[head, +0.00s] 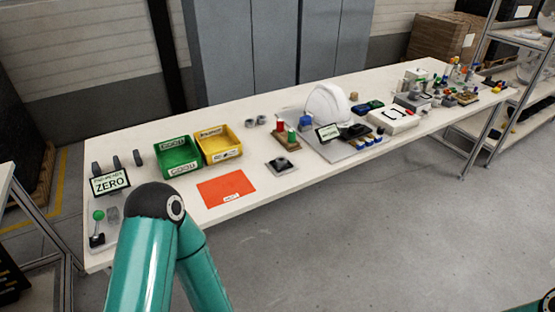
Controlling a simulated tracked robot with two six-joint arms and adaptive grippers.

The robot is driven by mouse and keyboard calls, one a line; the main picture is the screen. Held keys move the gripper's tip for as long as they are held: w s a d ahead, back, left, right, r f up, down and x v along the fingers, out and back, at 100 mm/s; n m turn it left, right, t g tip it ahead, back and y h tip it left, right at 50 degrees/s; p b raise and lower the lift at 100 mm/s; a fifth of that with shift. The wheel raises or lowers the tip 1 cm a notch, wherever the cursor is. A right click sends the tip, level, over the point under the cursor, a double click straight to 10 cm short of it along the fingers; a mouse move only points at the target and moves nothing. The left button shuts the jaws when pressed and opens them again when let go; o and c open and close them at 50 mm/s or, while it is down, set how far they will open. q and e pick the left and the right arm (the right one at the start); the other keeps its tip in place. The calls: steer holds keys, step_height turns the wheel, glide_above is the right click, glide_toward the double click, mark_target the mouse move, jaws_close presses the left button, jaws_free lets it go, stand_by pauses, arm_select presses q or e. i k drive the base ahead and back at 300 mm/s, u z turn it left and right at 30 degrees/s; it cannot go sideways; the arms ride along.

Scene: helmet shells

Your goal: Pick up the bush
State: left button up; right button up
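No thing in the head view is clearly marked as the bush. Two small grey ring-like parts, one of them this grey part (250,123), lie on the white table (140,220) behind and right of the yellow bin; they could be bushes, but they are too small to tell. A dark round part (281,163) sits on a small pale plate nearer the table's front edge. My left arm's teal links rise in front of the table, but its gripper is not visible. Only a sliver of my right arm shows at the bottom right corner, without its gripper.
A green bin (177,156), a yellow bin (218,144) and a red-orange sheet (226,189) occupy the left half. A white helmet shell (326,104) stands mid-table. A ZERO display (110,182) is at left. Clutter fills the right end; a metal rack (490,85) stands beyond.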

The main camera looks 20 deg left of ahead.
mark_target(281, 162)
steer(key=i, duration=0.9)
steer(key=z, duration=0.05)
